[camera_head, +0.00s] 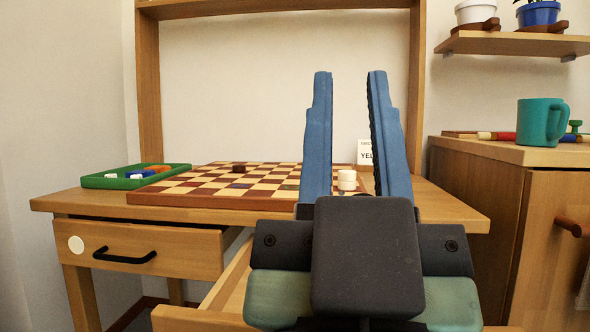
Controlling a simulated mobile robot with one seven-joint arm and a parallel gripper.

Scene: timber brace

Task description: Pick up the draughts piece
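My gripper (348,76) is in the middle of the head view, its two blue fingers pointing up and spread apart with nothing between the tips. Beyond it, a checkered board (165,193) lies on the wooden desk. A dark draughts piece (239,168) lies toward the back of the board. White round pieces (347,180), apparently stacked, show in the gap between the fingers, further back near the board's right side. The fingers hide part of the board's right side.
A green tray (94,183) with small blocks stands left of the board. The desk (437,208) has a drawer with a black handle (125,256); another drawer (232,280) seems pulled out. A cabinet with a teal mug (533,122) stands right. A partly hidden sign (364,153) stands behind.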

